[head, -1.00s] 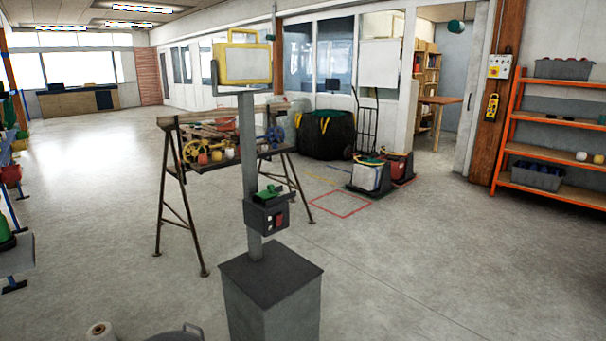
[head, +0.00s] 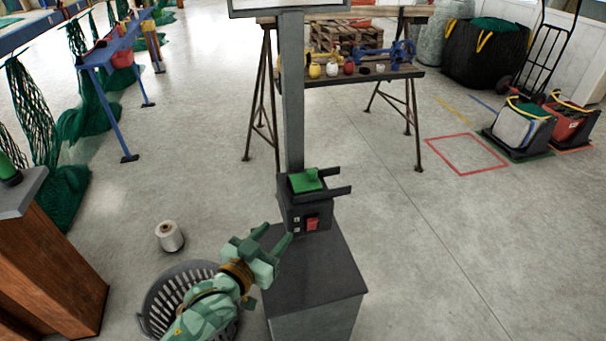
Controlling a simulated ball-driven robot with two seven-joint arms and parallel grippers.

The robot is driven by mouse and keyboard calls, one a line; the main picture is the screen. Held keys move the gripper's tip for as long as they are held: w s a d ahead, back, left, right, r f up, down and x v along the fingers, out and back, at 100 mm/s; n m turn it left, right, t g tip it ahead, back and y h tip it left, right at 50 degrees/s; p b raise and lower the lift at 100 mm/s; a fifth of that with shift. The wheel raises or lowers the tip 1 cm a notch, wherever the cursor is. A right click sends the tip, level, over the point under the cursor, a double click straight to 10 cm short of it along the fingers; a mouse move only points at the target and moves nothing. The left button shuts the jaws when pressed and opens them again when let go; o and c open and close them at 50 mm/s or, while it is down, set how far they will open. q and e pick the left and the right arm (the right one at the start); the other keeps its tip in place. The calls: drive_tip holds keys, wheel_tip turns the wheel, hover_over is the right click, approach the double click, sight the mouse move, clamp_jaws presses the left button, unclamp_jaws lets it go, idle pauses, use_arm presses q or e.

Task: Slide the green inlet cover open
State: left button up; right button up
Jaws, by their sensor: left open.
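The green inlet cover (head: 306,180) lies on top of a dark box (head: 304,214) fixed to a grey post, between two dark rails that stick out to the right. A red switch (head: 312,223) is on the box's front. My left gripper (head: 277,241) comes in from the lower left, below and left of the box, in front of the pedestal. Its fingers are apart, empty, and not visibly touching the cover. My right gripper is not in view.
The post stands on a dark-topped grey pedestal (head: 318,272). A grey basket (head: 158,300) lies under my left arm, with a white spool (head: 170,236) behind it. A wooden block-like bench (head: 60,270) stands at the left.

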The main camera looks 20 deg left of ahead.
use_arm(q)
drive_tip(key=t, duration=0.1)
approach(309, 175)
drive_tip(key=shift+h, duration=0.3)
drive_tip(key=w+b, duration=0.1)
drive_tip(key=w, duration=0.2)
drive_tip(key=w+d+b, duration=0.1)
drive_tip(key=w, duration=0.2)
drive_tip(key=w+b, duration=0.1)
drive_tip(key=w, duration=0.3)
drive_tip(key=shift+w+d+f, duration=0.1)
drive_tip(key=shift+d, duration=0.25)
drive_tip(key=shift+w+d, duration=0.1)
drive_tip(key=shift+w, duration=0.4)
